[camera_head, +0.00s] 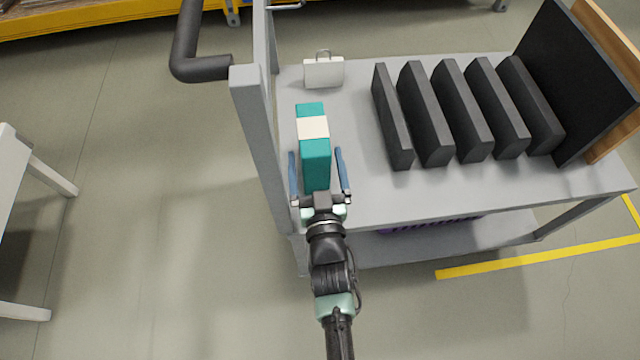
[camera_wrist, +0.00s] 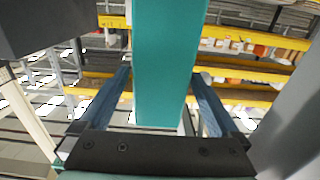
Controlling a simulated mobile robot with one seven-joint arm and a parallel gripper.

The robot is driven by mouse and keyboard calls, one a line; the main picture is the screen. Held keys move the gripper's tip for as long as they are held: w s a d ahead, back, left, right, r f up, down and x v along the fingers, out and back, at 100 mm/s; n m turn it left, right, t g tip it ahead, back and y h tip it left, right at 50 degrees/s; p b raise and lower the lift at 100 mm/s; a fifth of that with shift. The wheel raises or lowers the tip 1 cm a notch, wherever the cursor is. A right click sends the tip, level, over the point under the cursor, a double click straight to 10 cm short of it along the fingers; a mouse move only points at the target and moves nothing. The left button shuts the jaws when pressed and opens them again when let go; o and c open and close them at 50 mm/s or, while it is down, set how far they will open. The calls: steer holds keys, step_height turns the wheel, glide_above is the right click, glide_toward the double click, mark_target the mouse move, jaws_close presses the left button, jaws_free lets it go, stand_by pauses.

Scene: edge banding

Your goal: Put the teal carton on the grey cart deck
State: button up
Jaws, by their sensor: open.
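The teal carton (camera_head: 316,165) with a white band stands on the grey cart deck (camera_head: 360,185), near the deck's left end by the handle post. My gripper (camera_head: 318,172) is open, with one blue finger on each side of the carton. In the head view gaps show between the fingers and the carton. In the wrist view the carton (camera_wrist: 168,60) rises between the two blue fingers, with gaps on both sides. The carton's underside is hidden, so its contact with the deck cannot be seen directly.
Several dark upright slabs (camera_head: 440,110) stand on the deck's right side, with a large black panel (camera_head: 575,75) behind them. A white clip-like block (camera_head: 323,72) sits behind the carton. The cart's grey post (camera_head: 258,130) rises close to the left of my gripper.

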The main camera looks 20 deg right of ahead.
steer(key=p+v, duration=0.1)
steer(key=v, duration=0.6)
steer(key=shift+s+a+r, duration=0.1)
steer(key=shift+s+a, duration=0.05)
steer(key=shift+s, duration=0.25)
